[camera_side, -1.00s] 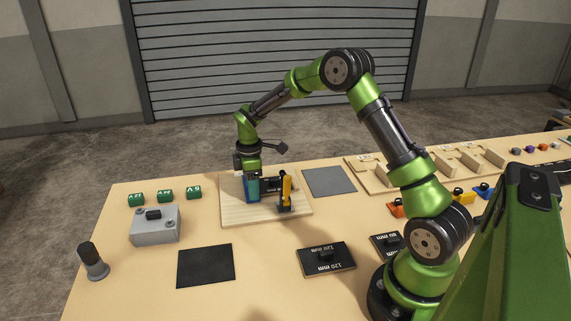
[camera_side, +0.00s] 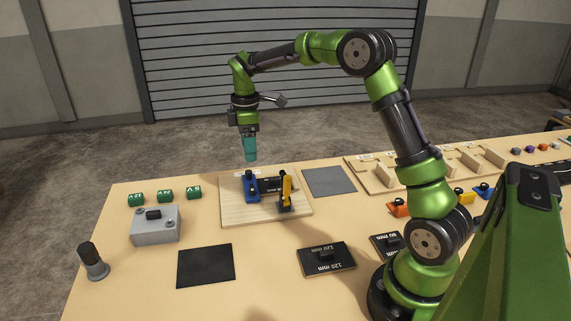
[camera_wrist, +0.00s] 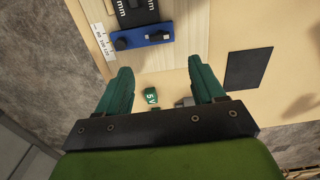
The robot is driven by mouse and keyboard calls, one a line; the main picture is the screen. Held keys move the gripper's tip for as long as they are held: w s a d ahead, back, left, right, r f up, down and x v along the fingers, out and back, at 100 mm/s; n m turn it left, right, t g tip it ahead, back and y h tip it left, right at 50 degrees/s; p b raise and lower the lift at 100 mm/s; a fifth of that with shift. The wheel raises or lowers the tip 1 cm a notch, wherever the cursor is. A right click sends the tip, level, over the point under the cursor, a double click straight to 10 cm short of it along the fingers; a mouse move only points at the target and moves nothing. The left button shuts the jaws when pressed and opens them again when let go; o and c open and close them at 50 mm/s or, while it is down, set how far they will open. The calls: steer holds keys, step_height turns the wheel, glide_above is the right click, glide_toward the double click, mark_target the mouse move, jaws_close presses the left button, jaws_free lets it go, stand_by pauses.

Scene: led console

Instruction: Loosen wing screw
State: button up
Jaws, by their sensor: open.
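A blue fixture block (camera_side: 251,191) with a dark knob (camera_side: 249,174) on top stands on the wooden board (camera_side: 235,214). The knob may be the wing screw; its wings cannot be made out. In the wrist view the blue block (camera_wrist: 153,37) lies near the top, with the dark knob (camera_wrist: 121,44) at its left end and a dark numbered plate beyond. My gripper (camera_side: 251,158) hangs above the blue block, apart from it. In the wrist view my gripper (camera_wrist: 160,66) has its teal fingers wide apart with nothing between them.
A yellow upright handle (camera_side: 286,187) stands right of the blue block. A grey pad (camera_side: 329,181) is behind right.

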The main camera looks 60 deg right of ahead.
steer(key=shift+r, duration=2.15)
steer(key=s+a+r+m+t, duration=0.1)
steer(key=s+a+m, duration=0.3)
steer(key=s, duration=0.4)
steer(key=s+a+r+m+t+y, duration=0.1)
steer(key=s+a+r+m+t, duration=0.1)
steer(key=s, duration=0.6)
steer(key=s+a+r+m+t+y, duration=0.1)
steer(key=s+a+m+t, duration=0.3)
steer(key=s+a+m, duration=0.3)
steer(key=shift+s+a+r, duration=0.25)
steer(key=shift+s+a, duration=0.1)
steer(key=shift+s, duration=0.25)
